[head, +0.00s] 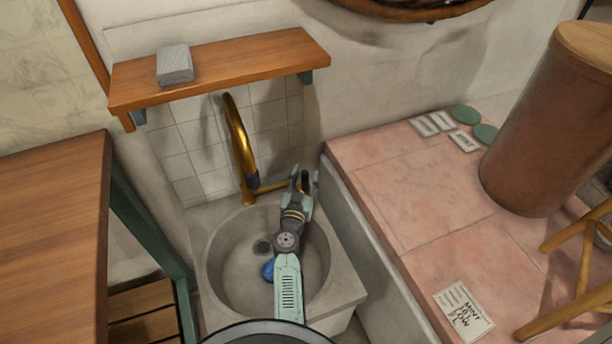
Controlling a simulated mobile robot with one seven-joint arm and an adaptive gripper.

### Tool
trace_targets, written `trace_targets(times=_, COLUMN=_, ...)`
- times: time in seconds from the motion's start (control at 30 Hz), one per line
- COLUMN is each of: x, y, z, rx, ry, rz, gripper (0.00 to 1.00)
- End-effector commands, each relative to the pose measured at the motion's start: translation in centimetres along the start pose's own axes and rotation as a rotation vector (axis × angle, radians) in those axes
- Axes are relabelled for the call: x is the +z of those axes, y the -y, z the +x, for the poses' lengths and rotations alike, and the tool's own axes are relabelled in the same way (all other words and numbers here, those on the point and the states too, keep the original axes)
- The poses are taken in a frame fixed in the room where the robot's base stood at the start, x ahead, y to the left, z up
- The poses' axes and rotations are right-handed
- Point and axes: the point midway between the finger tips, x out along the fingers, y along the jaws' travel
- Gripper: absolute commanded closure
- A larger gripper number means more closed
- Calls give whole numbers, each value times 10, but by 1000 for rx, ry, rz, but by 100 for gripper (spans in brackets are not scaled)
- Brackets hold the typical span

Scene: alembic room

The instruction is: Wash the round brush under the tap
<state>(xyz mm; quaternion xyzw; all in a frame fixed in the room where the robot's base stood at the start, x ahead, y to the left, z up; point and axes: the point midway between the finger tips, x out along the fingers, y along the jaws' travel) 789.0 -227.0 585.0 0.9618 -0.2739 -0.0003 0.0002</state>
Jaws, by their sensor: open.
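The brass tap (239,140) rises behind the stone sink (213,262), its spout curving forward over the basin. A side piece of the tap runs right toward my gripper (303,182). My gripper is open at the sink's back right, its fingers beside a small dark piece at that end; I cannot tell whether they touch it. A blue object (267,269) lies in the basin, partly hidden by my arm; it may be the round brush, but its shape is unclear. No water stream shows under the spout.
A wooden shelf (230,70) with a grey block (174,65) hangs above the tap. A wooden table (50,230) stands left. Right of the sink, a pink tiled top (440,225) bears a brown cylinder (545,120), small cards and green discs.

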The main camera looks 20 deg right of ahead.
Motion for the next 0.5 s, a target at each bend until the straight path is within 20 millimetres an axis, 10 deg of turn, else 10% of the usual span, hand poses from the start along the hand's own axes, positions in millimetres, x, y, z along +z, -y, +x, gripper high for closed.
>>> trace_targets(times=0.5, x=0, y=0, z=0, rx=0, ry=0, rz=0, gripper=84)
